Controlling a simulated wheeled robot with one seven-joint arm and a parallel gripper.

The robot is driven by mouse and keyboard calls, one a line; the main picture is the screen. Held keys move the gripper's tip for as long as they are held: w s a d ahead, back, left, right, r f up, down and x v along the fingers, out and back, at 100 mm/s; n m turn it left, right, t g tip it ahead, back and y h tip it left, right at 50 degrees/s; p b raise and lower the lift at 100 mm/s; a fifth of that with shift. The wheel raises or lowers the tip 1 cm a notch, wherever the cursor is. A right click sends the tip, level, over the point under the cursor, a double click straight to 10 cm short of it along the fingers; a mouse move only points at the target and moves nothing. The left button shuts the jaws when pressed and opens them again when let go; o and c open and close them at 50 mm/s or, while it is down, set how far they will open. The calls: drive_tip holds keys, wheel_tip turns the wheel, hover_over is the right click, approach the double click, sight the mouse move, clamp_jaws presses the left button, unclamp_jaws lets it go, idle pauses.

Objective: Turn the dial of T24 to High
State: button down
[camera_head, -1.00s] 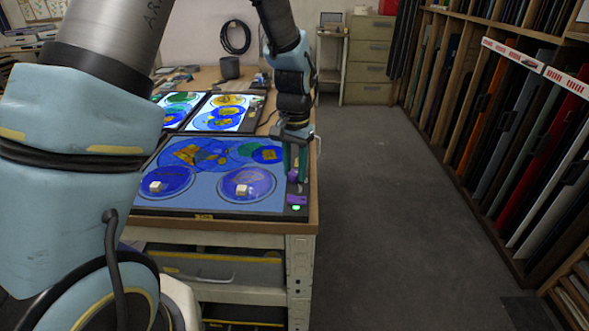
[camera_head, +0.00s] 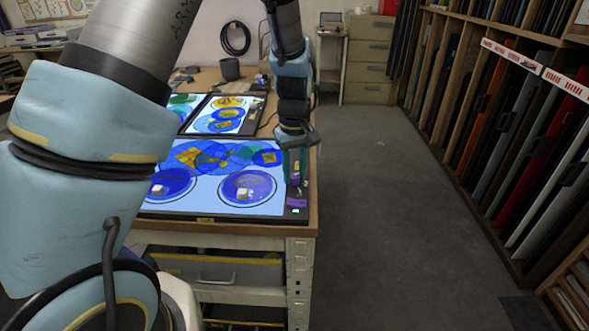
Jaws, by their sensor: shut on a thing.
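The front light panel (camera_head: 225,206) lies on the near end of the workbench, lit pale blue under blue, yellow and green glass shapes. The yellow tag (camera_head: 205,220) on its front edge is too small to read, so I cannot confirm it is T24. My gripper (camera_head: 294,182) points down at the panel's right border, shut on the purple dial, which its fingers mostly hide. A purple label (camera_head: 296,202) and a small green light (camera_head: 295,211) sit just in front of the dial. The dial's setting marks cannot be read.
A second lit panel (camera_head: 219,124) lies behind on the bench, with another partly hidden by my arm. A dark pot (camera_head: 230,70) stands farther back. Open floor (camera_head: 400,200) lies right of the bench, then a rack of coloured sheets (camera_head: 535,140).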

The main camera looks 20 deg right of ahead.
sight(294, 176)
drive_tip(key=shift+n+p, duration=0.6)
drive_tip(key=shift+n, duration=1.1)
drive_tip(key=c, duration=0.5)
unclamp_jaws()
drive_tip(key=shift+c, duration=0.2)
wheel_tip(294, 176, up, 11)
drive_tip(key=b, duration=0.2)
drive_tip(key=shift+f, duration=0.1)
